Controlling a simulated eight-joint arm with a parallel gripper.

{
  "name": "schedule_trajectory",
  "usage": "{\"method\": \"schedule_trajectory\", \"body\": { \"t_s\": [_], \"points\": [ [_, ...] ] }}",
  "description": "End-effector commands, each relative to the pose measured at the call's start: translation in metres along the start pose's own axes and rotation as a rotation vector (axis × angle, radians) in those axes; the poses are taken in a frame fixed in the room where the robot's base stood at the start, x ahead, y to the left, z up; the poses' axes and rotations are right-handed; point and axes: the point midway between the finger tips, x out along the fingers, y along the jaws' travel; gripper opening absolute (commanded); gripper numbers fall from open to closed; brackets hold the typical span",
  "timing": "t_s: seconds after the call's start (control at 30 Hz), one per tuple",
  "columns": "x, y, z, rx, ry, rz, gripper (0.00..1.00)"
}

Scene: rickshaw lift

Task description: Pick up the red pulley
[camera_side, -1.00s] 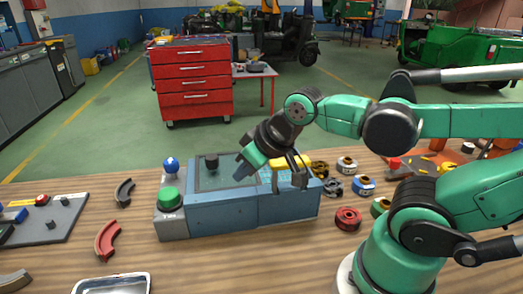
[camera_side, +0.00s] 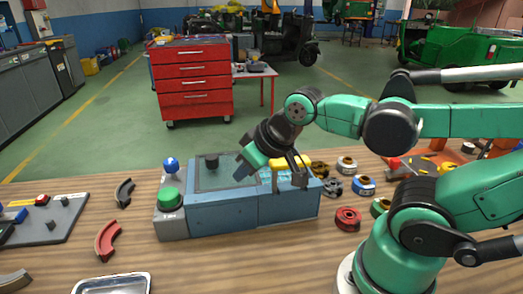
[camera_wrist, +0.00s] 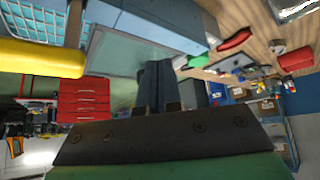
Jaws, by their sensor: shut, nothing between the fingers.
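The red pulley (camera_side: 348,218) lies flat on the wooden table, just right of the blue box, in the side view. I cannot make it out in the wrist view.
The blue box (camera_side: 230,211) has a yellow bar (camera_side: 292,162) and a green button (camera_side: 168,196). Blue-and-white (camera_side: 364,185), white (camera_side: 347,165) and green (camera_side: 380,206) round parts stand near the pulley. A red curved part (camera_side: 108,240) and metal tray (camera_side: 112,284) lie left.

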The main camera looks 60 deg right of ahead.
Motion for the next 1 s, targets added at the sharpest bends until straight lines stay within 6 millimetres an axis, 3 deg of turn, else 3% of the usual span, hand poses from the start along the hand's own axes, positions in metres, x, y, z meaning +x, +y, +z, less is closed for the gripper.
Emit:
{"method": "schedule_trajectory", "body": {
  "t_s": [0.43,0.7,0.8,1.0],
  "points": [
    [0.0,0.0,0.0,0.0,0.0,0.0,0.0],
    [0.0,0.0,0.0,0.0,0.0,0.0,0.77],
    [0.0,0.0,0.0,0.0,0.0,0.0,1.0],
    [-0.0001,0.0,-0.0001,0.0,0.0,0.0,1.0]
  ]
}}
